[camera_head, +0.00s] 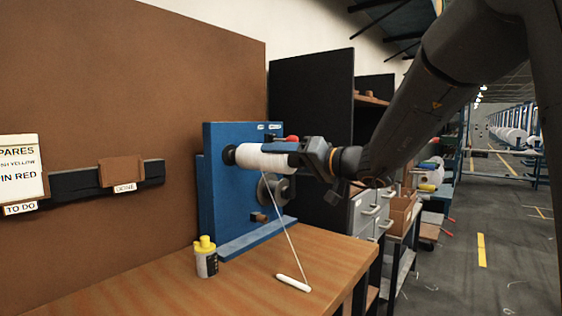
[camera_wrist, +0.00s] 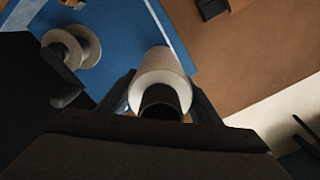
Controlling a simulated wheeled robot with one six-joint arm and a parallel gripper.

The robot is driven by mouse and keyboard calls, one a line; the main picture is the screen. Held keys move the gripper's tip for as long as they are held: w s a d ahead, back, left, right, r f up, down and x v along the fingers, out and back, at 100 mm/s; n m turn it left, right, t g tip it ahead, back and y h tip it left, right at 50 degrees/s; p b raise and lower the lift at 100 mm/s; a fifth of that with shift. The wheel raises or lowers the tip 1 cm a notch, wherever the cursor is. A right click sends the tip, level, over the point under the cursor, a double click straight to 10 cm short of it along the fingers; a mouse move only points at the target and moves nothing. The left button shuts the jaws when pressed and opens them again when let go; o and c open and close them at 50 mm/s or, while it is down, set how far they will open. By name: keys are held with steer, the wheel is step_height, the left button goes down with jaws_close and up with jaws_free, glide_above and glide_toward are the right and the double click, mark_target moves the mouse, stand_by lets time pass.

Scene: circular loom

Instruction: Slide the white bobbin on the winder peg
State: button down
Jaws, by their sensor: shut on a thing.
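The white bobbin (camera_head: 264,157) lies level against the front of the blue winder (camera_head: 222,190). Its far end meets a dark round collar (camera_head: 229,155) on the winder panel. The winder peg itself is hidden by the bobbin, so how far it runs inside cannot be seen. My gripper (camera_head: 308,158) is shut on the near end of the bobbin. In the wrist view the white bobbin (camera_wrist: 163,70) shows between the jaws, its dark open end facing the camera.
Below the bobbin is a metal spool (camera_head: 272,189), also in the wrist view (camera_wrist: 72,47). A thread runs down to a white stick (camera_head: 292,283) on the wooden bench (camera_head: 200,295). A red knob (camera_head: 292,139) sits behind my gripper.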

mark_target(303, 167)
steer(key=shift+w+a+b, duration=0.2)
steer(key=shift+a+b, duration=0.1)
steer(key=shift+b, duration=0.1)
steer(key=c, duration=0.5)
jaws_free()
steer(key=shift+b+v, duration=0.85)
steer(key=shift+v, duration=3.05)
